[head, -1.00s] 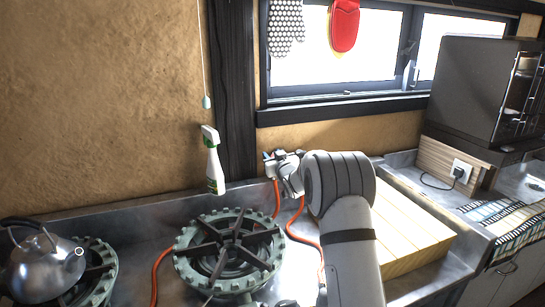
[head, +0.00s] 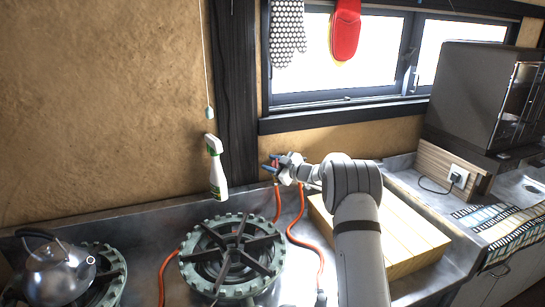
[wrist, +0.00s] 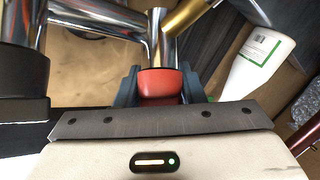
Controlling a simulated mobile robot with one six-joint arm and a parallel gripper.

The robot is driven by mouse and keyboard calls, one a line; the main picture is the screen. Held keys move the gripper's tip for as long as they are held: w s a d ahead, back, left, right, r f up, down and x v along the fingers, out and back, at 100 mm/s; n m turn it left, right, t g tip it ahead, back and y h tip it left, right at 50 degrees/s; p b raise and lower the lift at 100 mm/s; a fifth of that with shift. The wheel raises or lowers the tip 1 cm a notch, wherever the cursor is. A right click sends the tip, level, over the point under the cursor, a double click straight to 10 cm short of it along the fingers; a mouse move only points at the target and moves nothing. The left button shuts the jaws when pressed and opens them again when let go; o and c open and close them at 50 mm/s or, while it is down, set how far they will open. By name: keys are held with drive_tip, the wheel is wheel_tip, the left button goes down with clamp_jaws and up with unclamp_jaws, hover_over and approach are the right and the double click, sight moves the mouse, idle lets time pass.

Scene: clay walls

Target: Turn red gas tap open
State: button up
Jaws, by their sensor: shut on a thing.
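The red gas tap (wrist: 160,88) shows in the wrist view as a rounded red handle below shiny metal pipes and a brass fitting. The two dark blue-grey fingers of my gripper (wrist: 160,96) stand on either side of it, shut on it. In the head view my gripper (head: 274,166) is at the back wall, below the window's left end and right of the spray bottle. There the tap is too small and too covered by the gripper to make out clearly.
A white spray bottle (head: 217,170) stands close left of my gripper; it also shows in the wrist view (wrist: 258,62). Orange hoses (head: 291,228) run down beside a green gas burner (head: 190,258). A kettle (head: 58,275) is far left. A wooden board (head: 415,240) lies right.

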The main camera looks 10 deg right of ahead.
sight(278, 165)
drive_tip(key=n+g+y+p, duration=0.1)
drive_tip(key=n+g+p, duration=0.1)
drive_tip(key=n, duration=0.1)
drive_tip(key=shift+s+a, duration=0.1)
drive_tip(key=shift+a, duration=0.05)
drive_tip(key=shift+f+n+g+p, duration=0.2)
drive_tip(key=shift+n+g+p, duration=0.1)
drive_tip(key=shift+s, duration=0.1)
drive_tip(key=o, duration=0.9)
drive_tip(key=b+v, duration=0.1)
drive_tip(key=v, duration=0.6)
drive_tip(key=shift+s+d+r, duration=0.1)
drive_tip(key=shift+s+d, duration=0.05)
drive_tip(key=shift+d, duration=0.2)
